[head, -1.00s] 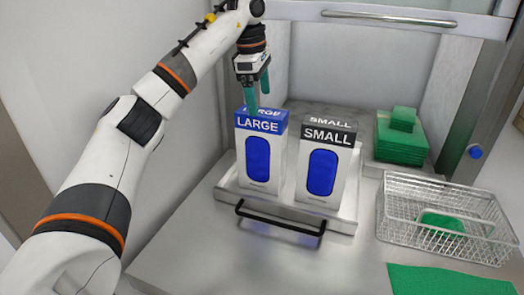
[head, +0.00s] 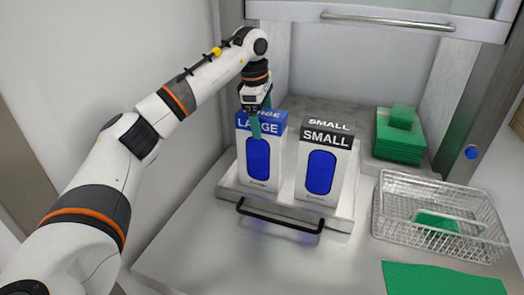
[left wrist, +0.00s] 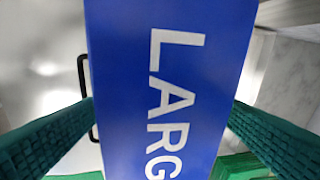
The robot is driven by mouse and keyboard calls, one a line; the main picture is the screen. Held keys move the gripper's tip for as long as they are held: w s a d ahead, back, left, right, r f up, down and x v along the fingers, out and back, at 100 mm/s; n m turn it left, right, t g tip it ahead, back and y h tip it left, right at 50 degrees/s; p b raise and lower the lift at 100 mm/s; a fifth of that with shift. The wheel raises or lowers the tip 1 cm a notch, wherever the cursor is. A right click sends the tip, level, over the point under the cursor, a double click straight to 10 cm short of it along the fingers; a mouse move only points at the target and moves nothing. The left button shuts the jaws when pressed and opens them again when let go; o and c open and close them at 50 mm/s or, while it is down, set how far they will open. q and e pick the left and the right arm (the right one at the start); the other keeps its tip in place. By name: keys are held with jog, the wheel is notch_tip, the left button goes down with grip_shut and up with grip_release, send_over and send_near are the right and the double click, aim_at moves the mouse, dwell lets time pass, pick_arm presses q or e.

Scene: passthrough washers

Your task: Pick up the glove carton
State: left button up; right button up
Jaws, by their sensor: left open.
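The blue-and-white LARGE glove carton (head: 258,170) stands upright on a metal tray (head: 232,190), left of the black-and-white SMALL carton (head: 320,165). My left gripper (head: 258,122) points down over the LARGE carton. It is open, with one green finger in front of the carton's face and the other largely hidden behind it. In the left wrist view, the LARGE carton's blue top (left wrist: 170,80) lies between the two green fingers. Whether the fingers touch the carton cannot be told. My right gripper is not in view.
The tray has a black handle (head: 280,217) at its front. A wire basket (head: 400,225) with a green item stands at right, near a green mat (head: 440,280). Folded green cloths (head: 398,145) are stacked behind. A sash with a bar handle (head: 388,20) hangs above.

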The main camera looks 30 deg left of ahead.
pick_arm(q)
jog(key=shift+f, duration=0.25)
jog(key=shift+c, duration=0.6)
